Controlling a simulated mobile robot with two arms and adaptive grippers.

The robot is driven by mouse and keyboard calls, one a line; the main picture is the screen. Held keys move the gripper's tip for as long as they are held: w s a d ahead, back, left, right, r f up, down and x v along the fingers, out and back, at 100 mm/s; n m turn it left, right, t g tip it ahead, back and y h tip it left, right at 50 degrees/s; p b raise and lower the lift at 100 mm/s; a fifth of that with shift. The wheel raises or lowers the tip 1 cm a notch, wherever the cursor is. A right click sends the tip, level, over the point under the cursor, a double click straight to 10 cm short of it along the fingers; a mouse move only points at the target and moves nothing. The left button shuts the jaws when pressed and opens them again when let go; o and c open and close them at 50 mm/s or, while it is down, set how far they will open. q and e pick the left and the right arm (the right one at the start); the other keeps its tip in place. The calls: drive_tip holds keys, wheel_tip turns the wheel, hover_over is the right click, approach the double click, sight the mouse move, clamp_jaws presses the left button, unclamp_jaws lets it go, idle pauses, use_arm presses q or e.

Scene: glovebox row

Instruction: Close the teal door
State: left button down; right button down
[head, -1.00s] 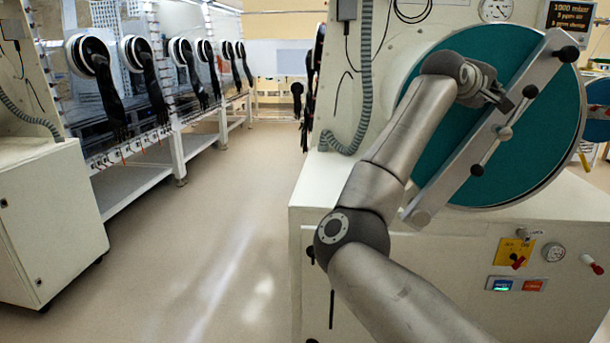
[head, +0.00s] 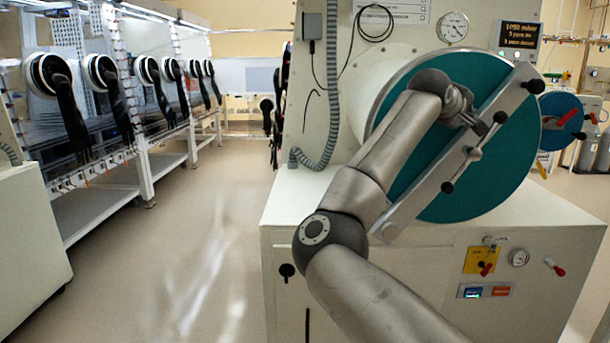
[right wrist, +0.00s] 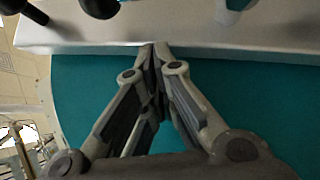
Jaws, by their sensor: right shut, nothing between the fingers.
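The teal door (head: 474,190) is a large round disc on the front of a white chamber in the head view, with a slanted metal bar (head: 420,199) across its face. The bar carries a thin handle rod with black knobs (head: 447,187). A pale rim shows behind the door's left edge; I cannot tell how far the door stands from its seat. My right gripper (head: 490,124) is at the bar's upper half, in front of the teal face. In the right wrist view its fingertips (right wrist: 157,48) are together and empty, at the bar's edge. My left gripper is out of view.
The chamber stands on a white cabinet (head: 400,290) with a yellow switch plate (head: 481,260) and a gauge. Gloveboxes with black gloves (head: 72,110) line the left. The aisle floor (head: 190,240) is clear.

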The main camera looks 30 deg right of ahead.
drive_tip(key=v, duration=1.2)
